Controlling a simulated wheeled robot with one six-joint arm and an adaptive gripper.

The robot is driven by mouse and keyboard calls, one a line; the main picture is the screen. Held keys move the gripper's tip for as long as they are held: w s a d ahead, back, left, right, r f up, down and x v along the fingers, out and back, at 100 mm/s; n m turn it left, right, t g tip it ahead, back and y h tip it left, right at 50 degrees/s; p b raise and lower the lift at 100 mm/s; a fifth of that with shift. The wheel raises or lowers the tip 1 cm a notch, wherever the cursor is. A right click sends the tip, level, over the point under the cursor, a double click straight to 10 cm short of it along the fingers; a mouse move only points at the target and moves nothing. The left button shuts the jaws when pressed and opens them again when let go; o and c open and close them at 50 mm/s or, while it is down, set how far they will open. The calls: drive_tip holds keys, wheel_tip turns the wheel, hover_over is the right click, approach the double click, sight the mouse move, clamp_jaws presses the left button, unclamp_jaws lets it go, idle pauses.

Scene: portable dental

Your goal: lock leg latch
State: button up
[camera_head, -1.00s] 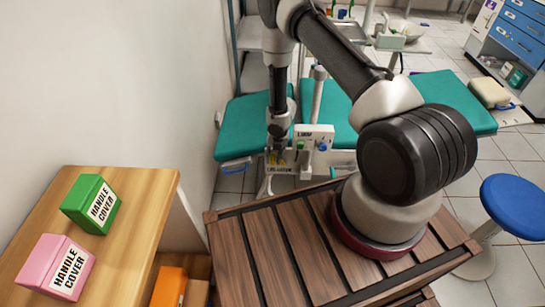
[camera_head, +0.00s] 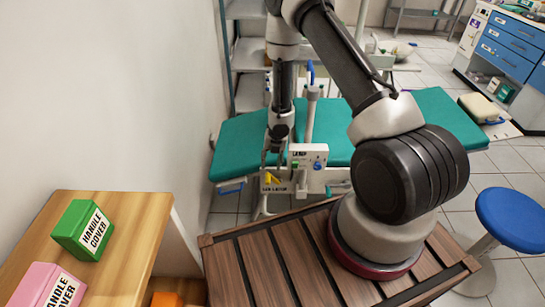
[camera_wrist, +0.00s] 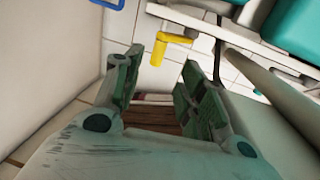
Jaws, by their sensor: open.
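A yellow L-shaped lever (camera_wrist: 174,40), apparently the leg latch, juts from a pale bar in the wrist view, just beyond my fingertips. In the head view a small yellow piece (camera_head: 272,180) shows below my gripper, beside the white panel unit. My gripper (camera_wrist: 168,78) is open, with its two green-grey fingers apart and nothing between them. The lever lies ahead of the gap, and I see no clear contact. In the head view my gripper (camera_head: 273,145) points down in front of the teal bench (camera_head: 240,150). Its fingertips are too small to judge there.
The white panel unit (camera_head: 308,158), with knobs, stands right of my gripper. A plain wall (camera_head: 110,90) is close on the left. A wooden shelf (camera_head: 140,225) holds a green box (camera_head: 83,230) and a pink box (camera_head: 45,288). A blue stool (camera_head: 515,218) stands at right.

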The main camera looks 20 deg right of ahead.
drive_tip(key=shift+s+d+r, duration=0.1)
drive_tip(key=shift+d+r, duration=0.1)
drive_tip(key=shift+r, duration=1.4)
